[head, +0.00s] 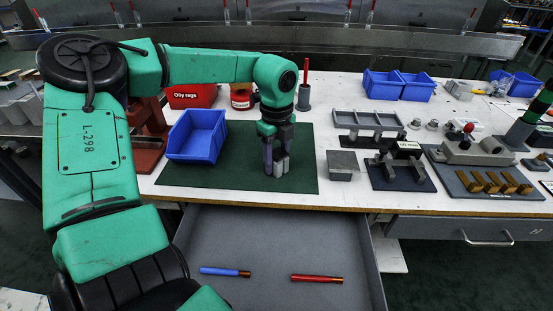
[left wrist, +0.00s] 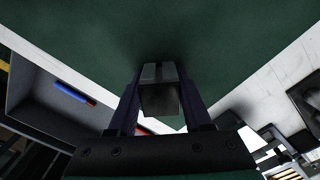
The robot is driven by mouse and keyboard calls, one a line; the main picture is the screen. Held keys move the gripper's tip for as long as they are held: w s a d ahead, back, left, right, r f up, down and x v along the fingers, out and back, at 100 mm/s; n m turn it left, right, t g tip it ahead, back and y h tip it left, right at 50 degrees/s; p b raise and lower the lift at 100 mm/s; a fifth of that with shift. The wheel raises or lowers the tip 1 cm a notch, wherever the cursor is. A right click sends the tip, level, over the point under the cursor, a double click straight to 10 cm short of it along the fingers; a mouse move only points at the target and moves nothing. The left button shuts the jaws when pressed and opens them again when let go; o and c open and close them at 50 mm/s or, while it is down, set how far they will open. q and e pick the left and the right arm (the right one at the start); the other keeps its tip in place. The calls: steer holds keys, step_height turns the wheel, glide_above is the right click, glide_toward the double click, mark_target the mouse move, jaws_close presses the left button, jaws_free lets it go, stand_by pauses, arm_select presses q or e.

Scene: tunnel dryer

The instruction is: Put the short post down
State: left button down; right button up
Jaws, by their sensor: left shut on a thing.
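The short post (head: 280,164) is a small grey block held over the dark green mat (head: 220,188). My left gripper (head: 276,166) points down and is shut on it, near the middle right of the mat. In the left wrist view the post (left wrist: 160,98) sits between the two dark fingers, with the mat (left wrist: 215,40) beyond it. I cannot tell whether its lower end touches the mat. My right gripper does not show.
A blue bin (head: 197,137) stands at the mat's left. A grey block (head: 343,165) and a dark fixture (head: 400,172) stand to the right. The open drawer (head: 270,240) in front holds a blue marker (head: 222,271) and a red one (head: 315,279).

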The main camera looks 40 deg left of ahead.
arm_select(q)
steer(key=c, duration=0.5)
jaws_free()
steer(key=shift+o, duration=0.9)
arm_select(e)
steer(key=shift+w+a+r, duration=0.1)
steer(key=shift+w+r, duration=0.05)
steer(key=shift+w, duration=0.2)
arm_select(q)
steer(key=shift+r, duration=0.15)
step_height(320, 180, up, 12)
steer(key=shift+f+p, duration=0.1)
steer(key=shift+p, duration=0.6)
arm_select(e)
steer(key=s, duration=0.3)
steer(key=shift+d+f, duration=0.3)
